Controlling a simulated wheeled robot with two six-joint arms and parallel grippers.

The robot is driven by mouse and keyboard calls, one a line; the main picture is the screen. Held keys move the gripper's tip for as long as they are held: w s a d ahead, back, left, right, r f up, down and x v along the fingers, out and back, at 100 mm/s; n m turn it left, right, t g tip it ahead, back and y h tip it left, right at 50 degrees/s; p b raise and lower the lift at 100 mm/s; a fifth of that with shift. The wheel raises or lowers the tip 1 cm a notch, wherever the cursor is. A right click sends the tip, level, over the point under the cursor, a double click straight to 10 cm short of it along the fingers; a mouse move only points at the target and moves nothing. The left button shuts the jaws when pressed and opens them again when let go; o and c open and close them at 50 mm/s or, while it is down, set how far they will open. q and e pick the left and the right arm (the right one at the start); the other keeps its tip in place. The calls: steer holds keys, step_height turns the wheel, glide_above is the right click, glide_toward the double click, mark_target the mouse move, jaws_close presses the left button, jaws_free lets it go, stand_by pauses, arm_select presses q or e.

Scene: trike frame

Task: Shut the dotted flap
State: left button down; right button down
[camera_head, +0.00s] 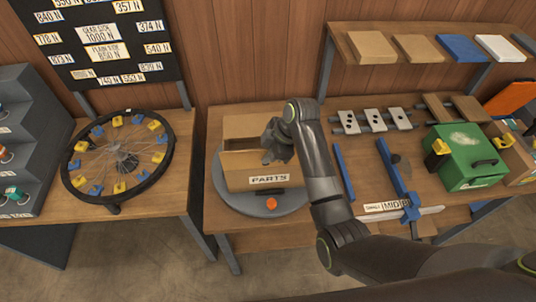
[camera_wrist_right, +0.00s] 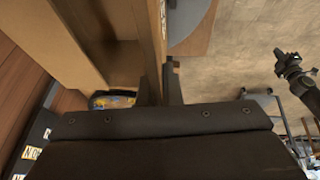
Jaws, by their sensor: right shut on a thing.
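An open cardboard box (camera_head: 262,181) labelled PARTS sits on a grey round turntable (camera_head: 228,192) on the middle bench. A cardboard flap (camera_head: 248,126) stands up at its back. My right gripper (camera_head: 270,155) is over the box's right part, pointing down. In the right wrist view, my right gripper (camera_wrist_right: 160,84) is shut on a thin upright cardboard panel (camera_wrist_right: 156,40) of the box, which looks like a flap. I cannot make out dots clearly on any flap. My own right arm hides the box's right side in the head view.
An orange knob (camera_head: 271,203) is on the turntable's front. Right of my arm are blue bars (camera_head: 391,165), dotted grey plates (camera_head: 373,121) and a green case (camera_head: 466,155). A spoked wheel (camera_head: 118,154) lies on the left bench. A shelf (camera_head: 431,58) hangs above.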

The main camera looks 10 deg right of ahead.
steer(key=shift+w+g, duration=0.65)
steer(key=shift+g, duration=0.25)
steer(key=shift+w+m+g+b, duration=0.3)
steer(key=shift+w+g, duration=0.1)
steer(key=shift+g, duration=0.2)
steer(key=shift+w+f+m+g+b, duration=0.2)
steer(key=shift+w+g+b, duration=0.25)
steer(key=shift+g+b, duration=0.5)
steer(key=shift+w+f+m+g+b, duration=0.15)
steer(key=shift+w+g+b, duration=0.35)
steer(key=shift+b, duration=0.7)
